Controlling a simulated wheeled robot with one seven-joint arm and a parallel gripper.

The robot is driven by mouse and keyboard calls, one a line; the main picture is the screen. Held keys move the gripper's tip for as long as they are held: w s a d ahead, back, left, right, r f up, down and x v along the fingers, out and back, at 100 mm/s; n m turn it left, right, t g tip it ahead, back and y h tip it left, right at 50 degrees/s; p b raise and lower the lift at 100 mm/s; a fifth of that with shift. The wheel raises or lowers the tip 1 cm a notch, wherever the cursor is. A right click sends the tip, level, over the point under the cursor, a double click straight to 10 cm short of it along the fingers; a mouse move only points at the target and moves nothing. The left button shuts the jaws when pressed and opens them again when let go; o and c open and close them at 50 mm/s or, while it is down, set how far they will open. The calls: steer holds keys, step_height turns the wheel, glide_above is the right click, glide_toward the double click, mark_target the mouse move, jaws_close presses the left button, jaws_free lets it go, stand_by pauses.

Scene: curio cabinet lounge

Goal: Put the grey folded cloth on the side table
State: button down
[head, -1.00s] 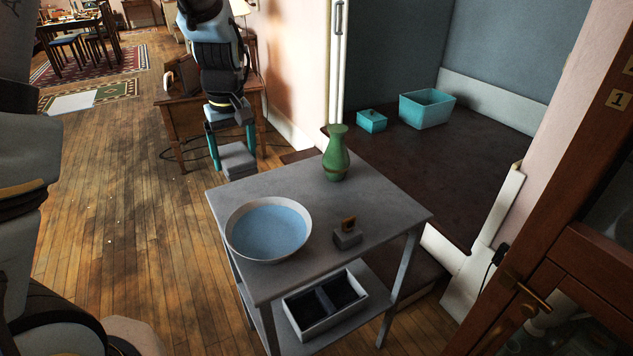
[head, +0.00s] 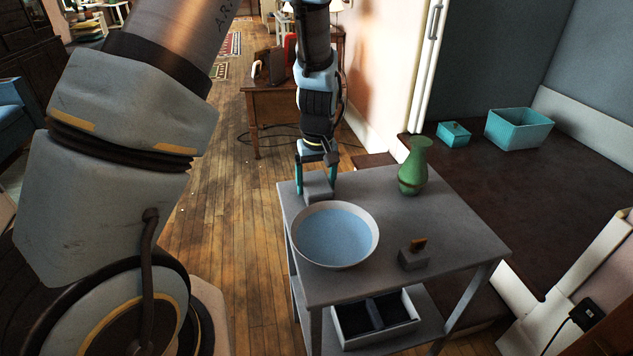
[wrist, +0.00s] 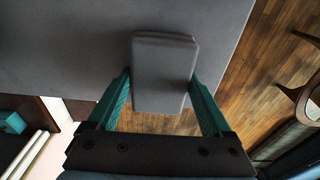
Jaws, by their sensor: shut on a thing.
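The grey folded cloth (head: 317,188) is a small flat block held between the teal fingers of my gripper (head: 316,180). In the wrist view the cloth (wrist: 165,72) fills the space between both fingers (wrist: 161,84). The grey side table (head: 457,222) stands in front of me. The cloth is at its far left corner, and in the wrist view it overlaps the edge of the tabletop (wrist: 70,45), partly over the top and partly over the floor. I cannot tell whether it touches the top.
On the tabletop are a white bowl with a blue inside (head: 335,236), a green vase (head: 413,168) and a small grey block with a brown handle (head: 414,256). A divided tray (head: 376,320) sits on the lower shelf. Teal boxes (head: 519,130) stand on the dark platform at right.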

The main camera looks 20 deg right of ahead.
mark_target(317, 185)
jaws_free()
step_height(317, 185, up, 12)
steer(key=s, duration=0.1)
steer(key=s+a, duration=0.2)
steer(key=a, duration=1.1)
steer(key=s+a+r, duration=0.1)
steer(key=s+a, duration=0.2)
steer(key=a, duration=1.1)
steer(key=shift+s+a, duration=0.2)
steer(key=shift+s, duration=0.1)
